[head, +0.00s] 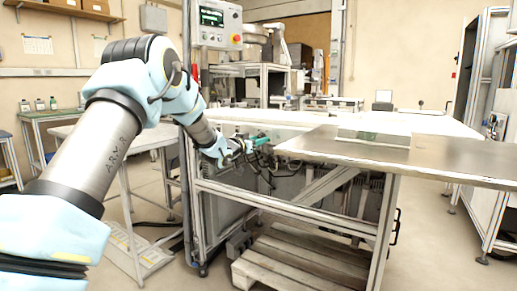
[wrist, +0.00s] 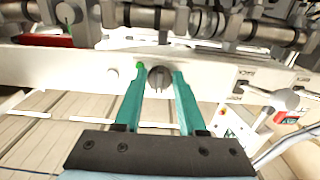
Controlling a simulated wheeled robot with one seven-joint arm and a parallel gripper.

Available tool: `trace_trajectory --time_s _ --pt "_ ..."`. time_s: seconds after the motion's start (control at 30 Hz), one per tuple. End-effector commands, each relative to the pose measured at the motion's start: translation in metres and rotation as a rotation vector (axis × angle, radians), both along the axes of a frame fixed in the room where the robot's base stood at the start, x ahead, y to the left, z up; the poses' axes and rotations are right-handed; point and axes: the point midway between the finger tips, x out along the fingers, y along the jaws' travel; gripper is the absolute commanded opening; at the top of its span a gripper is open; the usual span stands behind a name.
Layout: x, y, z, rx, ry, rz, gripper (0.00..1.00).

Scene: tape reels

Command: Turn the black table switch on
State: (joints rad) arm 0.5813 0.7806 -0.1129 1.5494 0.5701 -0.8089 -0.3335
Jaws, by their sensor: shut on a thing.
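The black table switch (wrist: 160,80) is a round dark knob on the pale front rail (wrist: 60,68) of the machine table in the wrist view. My gripper (wrist: 160,76) has teal fingers, one on each side of the knob, and is shut on it. In the head view my gripper (head: 262,141) reaches to the frame under the table's left end. The switch is too small or hidden to make out there.
A metal tabletop (head: 440,160) extends to the right of my gripper. A wooden pallet (head: 300,265) lies below it. A control panel (head: 216,25) stands above and behind my arm. In the wrist view, rollers and shafts (wrist: 200,20) lie just beyond the rail.

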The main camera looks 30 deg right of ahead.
Motion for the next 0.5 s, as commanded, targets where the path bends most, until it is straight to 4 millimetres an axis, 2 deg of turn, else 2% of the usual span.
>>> trace_trajectory --time_s 0.03,0.5 --pt "0.0003 0.0003 -0.0046 0.021 -0.040 0.000 0.00" --pt "0.0013 0.0009 -0.0030 0.216 -0.389 -0.001 0.00"
